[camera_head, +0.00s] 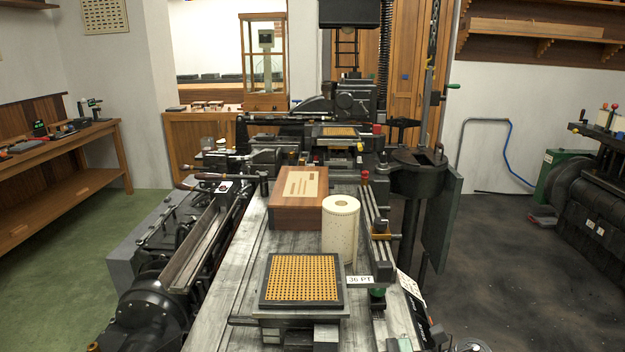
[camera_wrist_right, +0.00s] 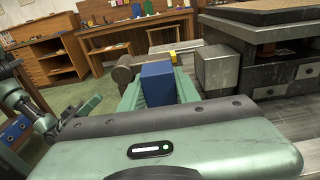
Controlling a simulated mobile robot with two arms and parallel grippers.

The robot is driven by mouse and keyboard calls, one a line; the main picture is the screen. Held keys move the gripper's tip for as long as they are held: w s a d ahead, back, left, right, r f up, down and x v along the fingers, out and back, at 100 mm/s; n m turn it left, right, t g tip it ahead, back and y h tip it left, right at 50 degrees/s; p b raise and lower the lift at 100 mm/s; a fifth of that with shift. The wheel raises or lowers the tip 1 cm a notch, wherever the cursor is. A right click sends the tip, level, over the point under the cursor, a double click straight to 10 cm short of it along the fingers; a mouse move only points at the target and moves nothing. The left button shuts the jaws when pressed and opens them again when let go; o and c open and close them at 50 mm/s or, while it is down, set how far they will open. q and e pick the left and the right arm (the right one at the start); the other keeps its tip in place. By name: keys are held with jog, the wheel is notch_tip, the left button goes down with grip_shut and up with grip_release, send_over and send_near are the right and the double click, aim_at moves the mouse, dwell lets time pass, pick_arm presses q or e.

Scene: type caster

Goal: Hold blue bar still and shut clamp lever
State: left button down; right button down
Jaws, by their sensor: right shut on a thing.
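The blue bar (camera_wrist_right: 157,84) shows as an upright block in the right wrist view. My right gripper (camera_wrist_right: 160,97) has its pale green fingers on both sides of it and is shut on it. The bar's lower part is hidden behind the gripper body. In the head view I cannot make out the blue bar. I cannot tell for sure which part is the clamp lever; a red-knobbed upright part (camera_head: 365,178) stands beside the rail in the head view. My left gripper cannot be made out in either view.
A square plate with an orange perforated top (camera_head: 301,279) sits at the front of the machine bed. Behind it stand a cream paper roll (camera_head: 340,228) and a wooden box (camera_head: 298,203). A grey metal block (camera_wrist_right: 218,70) is close right of the bar. Green floor lies left.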

jog(key=c, duration=0.9)
grip_release()
jog(key=shift+c, duration=0.2)
